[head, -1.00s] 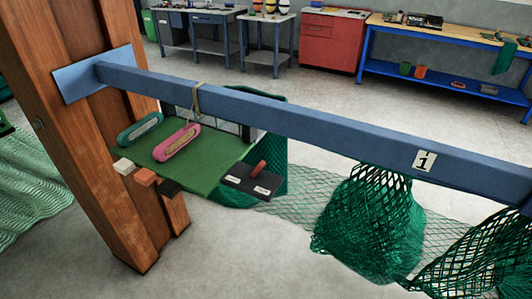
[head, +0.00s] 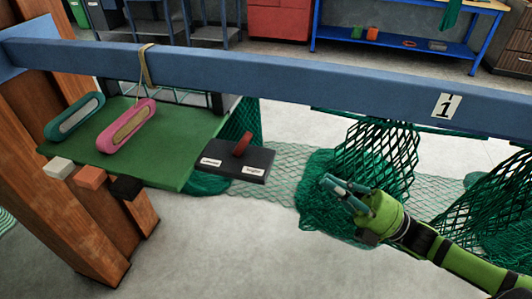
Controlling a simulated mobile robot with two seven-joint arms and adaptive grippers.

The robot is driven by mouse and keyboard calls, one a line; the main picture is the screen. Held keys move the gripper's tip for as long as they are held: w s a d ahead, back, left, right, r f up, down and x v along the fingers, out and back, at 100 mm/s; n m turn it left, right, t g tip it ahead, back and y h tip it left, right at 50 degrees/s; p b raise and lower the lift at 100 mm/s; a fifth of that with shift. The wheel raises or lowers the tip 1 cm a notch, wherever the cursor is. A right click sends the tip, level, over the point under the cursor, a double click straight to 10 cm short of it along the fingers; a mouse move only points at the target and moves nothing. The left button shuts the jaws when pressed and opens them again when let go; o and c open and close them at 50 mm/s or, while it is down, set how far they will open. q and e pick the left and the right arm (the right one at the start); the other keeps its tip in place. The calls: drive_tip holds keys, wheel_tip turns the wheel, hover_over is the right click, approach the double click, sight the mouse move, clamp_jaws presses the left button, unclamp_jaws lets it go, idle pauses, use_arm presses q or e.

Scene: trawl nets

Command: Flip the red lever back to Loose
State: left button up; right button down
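The red lever (head: 242,145) stands on a dark base plate (head: 222,161) at the right edge of a green board. It leans toward the right. The plate carries two white labels, one at its left end and one at its right end (head: 253,171); their print is too small to read surely. My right gripper (head: 337,187) is to the right of the lever and lower in the picture, clear of it, in front of a green net. Its fingers look apart, with nothing between them. My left gripper is not in view.
The green board (head: 185,150) holds a teal net needle (head: 75,117) and a pink one (head: 127,126). A blue beam (head: 290,78) crosses above. Green nets (head: 375,160) hang at the right. A wooden post (head: 85,225) stands at the left. Floor in front is clear.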

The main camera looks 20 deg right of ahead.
sight(267, 159)
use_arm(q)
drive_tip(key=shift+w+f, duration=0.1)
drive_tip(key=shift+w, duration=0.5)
use_arm(e)
drive_tip(key=shift+s+a+r+n+g+y, duration=0.7)
drive_tip(key=shift+r+n+y, duration=0.1)
drive_tip(key=shift+r, duration=0.1)
drive_tip(key=p+x, duration=0.3)
drive_tip(key=x, duration=0.9)
drive_tip(key=shift+w+r+p, duration=0.15)
drive_tip(key=shift+r+p, duration=0.1)
drive_tip(key=shift+p, duration=0.05)
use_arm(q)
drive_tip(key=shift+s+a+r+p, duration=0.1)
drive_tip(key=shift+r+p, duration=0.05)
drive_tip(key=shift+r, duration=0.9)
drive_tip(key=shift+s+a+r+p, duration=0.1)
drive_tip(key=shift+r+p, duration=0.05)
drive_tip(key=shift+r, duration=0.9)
use_arm(e)
drive_tip(key=shift+x, duration=0.85)
drive_tip(key=shift+f, duration=0.2)
